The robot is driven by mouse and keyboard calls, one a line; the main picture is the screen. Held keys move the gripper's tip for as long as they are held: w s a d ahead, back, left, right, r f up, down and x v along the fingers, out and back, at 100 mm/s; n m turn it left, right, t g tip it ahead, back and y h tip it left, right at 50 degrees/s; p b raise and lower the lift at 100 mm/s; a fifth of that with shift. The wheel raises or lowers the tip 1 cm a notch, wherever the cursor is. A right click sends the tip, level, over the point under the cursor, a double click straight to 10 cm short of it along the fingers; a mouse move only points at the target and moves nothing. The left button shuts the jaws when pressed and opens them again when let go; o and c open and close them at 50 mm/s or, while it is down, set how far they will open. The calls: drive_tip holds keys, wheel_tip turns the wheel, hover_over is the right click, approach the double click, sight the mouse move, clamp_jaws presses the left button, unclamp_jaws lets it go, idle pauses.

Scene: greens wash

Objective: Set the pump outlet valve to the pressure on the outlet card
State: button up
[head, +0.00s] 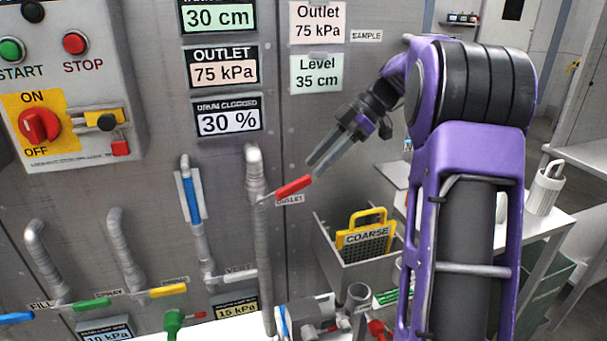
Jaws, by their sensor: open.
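The outlet valve has a red lever handle (294,187) on the vertical grey pipe at the middle of the head view, with a small outlet label under it. The handle slants up to the right. The pink outlet card (317,22) on the wall reads 75 kPa. The outlet display (223,69) also reads 75 kPa. My gripper (315,168) is open, just above and right of the red handle, its fingers pointing down and left. I cannot tell whether a finger touches the handle; nothing is between the fingertips that I can see.
A level card (316,75) reads 35 cm. Yellow (168,291), green (88,304) and blue (14,318) handles sit at lower left. A bin (340,262) with a yellow coarse screen (368,237) stands below my arm. A control box (68,80) is at upper left.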

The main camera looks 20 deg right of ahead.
drive_tip(key=v, duration=0.4)
drive_tip(key=shift+a, duration=0.1)
idle(0.3)
